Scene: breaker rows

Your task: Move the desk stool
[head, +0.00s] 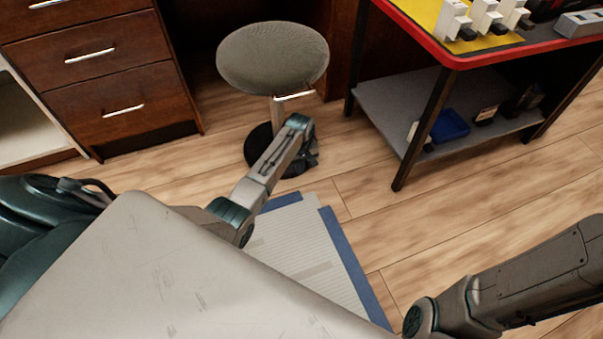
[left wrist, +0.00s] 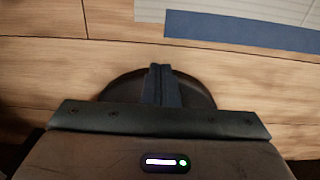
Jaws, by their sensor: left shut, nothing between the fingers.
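The desk stool has a round grey seat (head: 273,57), a short light lever under it and a dark round base (head: 257,143). It stands upright on the wood floor in front of the desk. My left gripper (head: 312,160) points down in front of the stool's post, below the seat, and hides part of the base. In the left wrist view its fingers (left wrist: 161,84) are together and empty, over the dark stool base (left wrist: 118,88). I cannot tell whether they touch the stool. My right arm is at the lower right; its gripper is out of frame.
A wooden drawer unit (head: 100,70) stands left of the stool. A red-edged workbench (head: 462,62) with a grey lower shelf (head: 385,100) is to the right. A striped grey mat with blue edges (head: 345,255) lies in front. Floor between mat and bench is clear.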

